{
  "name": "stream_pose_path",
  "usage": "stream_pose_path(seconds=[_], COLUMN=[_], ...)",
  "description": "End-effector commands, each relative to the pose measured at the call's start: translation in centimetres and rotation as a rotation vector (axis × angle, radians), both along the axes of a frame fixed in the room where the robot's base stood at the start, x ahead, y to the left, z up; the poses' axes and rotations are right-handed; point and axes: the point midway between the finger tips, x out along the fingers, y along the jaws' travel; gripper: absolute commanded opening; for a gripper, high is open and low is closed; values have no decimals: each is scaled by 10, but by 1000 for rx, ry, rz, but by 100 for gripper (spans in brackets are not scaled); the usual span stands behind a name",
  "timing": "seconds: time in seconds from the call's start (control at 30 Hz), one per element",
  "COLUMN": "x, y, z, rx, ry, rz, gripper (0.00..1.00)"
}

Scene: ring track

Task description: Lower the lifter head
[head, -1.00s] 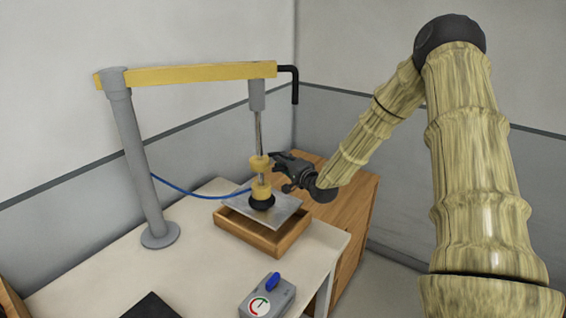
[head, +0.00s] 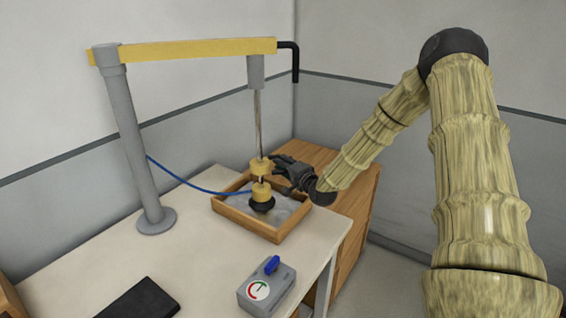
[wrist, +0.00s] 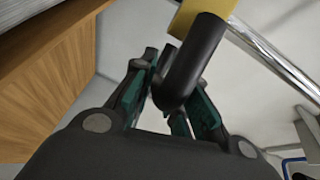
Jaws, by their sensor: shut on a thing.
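The lifter head (head: 261,188) is a yellow body with a black suction cup (head: 261,203) under it, hanging upright on a thin metal rod (head: 258,122). The cup is down at a grey sheet (head: 288,208) inside the wooden tray (head: 250,222); whether it grips the sheet I cannot tell. My gripper (head: 279,165) is at the right side of the head. In the wrist view my gripper (wrist: 172,88) is shut on a black handle (wrist: 195,58) that sticks out from the head's yellow part (wrist: 208,10).
A grey post (head: 135,150) carries the yellow boom (head: 190,49). A blue hose (head: 185,182) runs to the head. A grey box (head: 267,287) with a gauge and blue lever stands on the white table (head: 200,260), near a black pad (head: 140,300). A wooden cabinet (head: 345,190) stands behind.

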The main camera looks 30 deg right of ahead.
Motion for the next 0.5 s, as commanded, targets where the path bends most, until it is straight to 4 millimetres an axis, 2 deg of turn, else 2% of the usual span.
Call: stream_pose_path(seconds=[0.03,0.1,0.43,0.47,0.5], x=[-1,-1,-1,-1,-1], y=[0,0,-1,-1,-1], z=[-11,-14,-14,-14,-14], rx=[1,1,0,0,0], ry=[3,3,3,3,3], rz=[-1,-1,-1,-1,-1], gripper=[0,0,0,19,26])
